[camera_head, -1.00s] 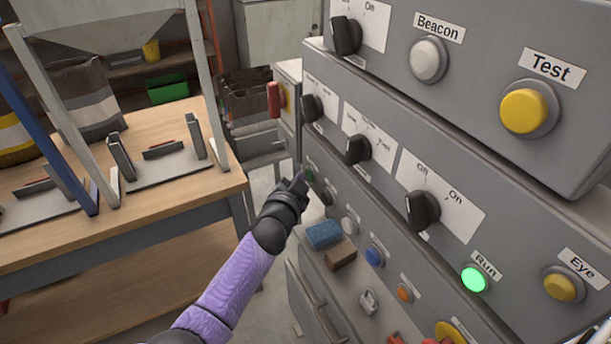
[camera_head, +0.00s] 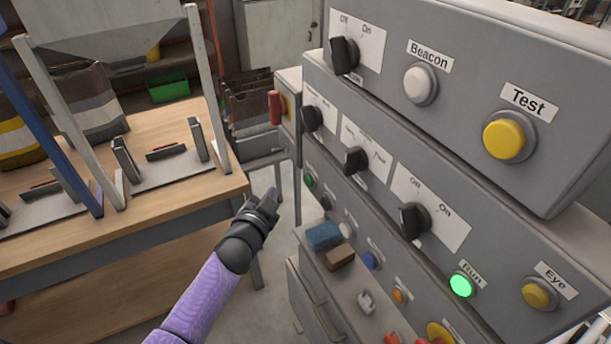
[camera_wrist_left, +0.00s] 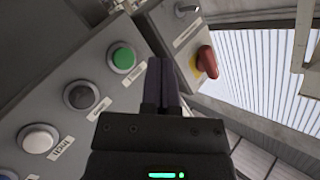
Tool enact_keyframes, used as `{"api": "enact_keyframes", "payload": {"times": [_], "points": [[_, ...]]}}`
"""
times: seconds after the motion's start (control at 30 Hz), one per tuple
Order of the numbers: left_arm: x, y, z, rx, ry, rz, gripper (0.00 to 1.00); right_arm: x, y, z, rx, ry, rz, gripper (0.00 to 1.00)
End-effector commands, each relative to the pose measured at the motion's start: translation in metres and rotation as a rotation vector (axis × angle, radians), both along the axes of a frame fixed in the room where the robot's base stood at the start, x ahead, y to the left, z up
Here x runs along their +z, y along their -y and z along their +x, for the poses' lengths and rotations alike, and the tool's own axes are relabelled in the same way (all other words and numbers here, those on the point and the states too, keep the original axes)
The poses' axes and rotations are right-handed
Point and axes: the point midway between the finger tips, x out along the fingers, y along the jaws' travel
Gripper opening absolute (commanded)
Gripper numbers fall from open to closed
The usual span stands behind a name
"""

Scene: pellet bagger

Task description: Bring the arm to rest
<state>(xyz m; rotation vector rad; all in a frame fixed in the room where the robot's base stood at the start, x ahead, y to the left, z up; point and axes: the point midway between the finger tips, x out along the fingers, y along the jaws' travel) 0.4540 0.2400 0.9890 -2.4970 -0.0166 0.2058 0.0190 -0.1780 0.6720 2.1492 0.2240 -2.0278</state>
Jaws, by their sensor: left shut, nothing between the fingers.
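My left gripper (camera_head: 270,200) is at the end of the purple-sleeved arm in the head view. It is in open air between the wooden table (camera_head: 190,187) and the grey control panel (camera_head: 400,165), apart from both. In the left wrist view the two dark fingers of my left gripper (camera_wrist_left: 161,85) are closed together with nothing between them. Beyond them show a green button (camera_wrist_left: 123,57), a black button (camera_wrist_left: 81,96) and a white button (camera_wrist_left: 38,139). My right gripper is not in view.
The panel fills the right side, with a lit green Run button (camera_head: 461,286) and several black knobs. A red-handled switch (camera_head: 275,107) sits on its far left end. A blue sponge (camera_head: 323,236) and a brown block (camera_head: 340,256) lie on the lower ledge. Floor shows between table and panel.

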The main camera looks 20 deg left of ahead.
Motion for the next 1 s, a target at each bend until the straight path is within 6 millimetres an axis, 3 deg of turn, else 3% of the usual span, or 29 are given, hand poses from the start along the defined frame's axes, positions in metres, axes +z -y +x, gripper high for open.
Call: {"api": "enact_keyframes", "payload": {"times": [0.47, 0.57, 0.67, 0.77, 0.9, 1.0], "points": [[0.0, -0.006, -0.006, 0.0, 0.0, 0.001, 0.0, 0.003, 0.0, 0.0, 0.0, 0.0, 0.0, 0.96], [-0.013, -0.005, -0.01, 0.004, -0.03, -0.01, 0.0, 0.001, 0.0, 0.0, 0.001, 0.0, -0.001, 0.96], [-0.067, 0.0, -0.033, 0.019, -0.156, -0.056, 0.0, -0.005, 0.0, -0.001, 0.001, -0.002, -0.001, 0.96], [-0.145, 0.008, -0.078, 0.051, -0.356, -0.122, 0.0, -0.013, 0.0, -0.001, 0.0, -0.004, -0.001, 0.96], [-0.238, 0.022, -0.163, 0.104, -0.641, -0.202, 0.0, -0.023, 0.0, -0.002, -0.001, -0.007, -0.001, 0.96], [-0.291, 0.033, -0.235, 0.15, -0.844, -0.251, 0.0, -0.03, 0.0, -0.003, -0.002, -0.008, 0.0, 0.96]]}}
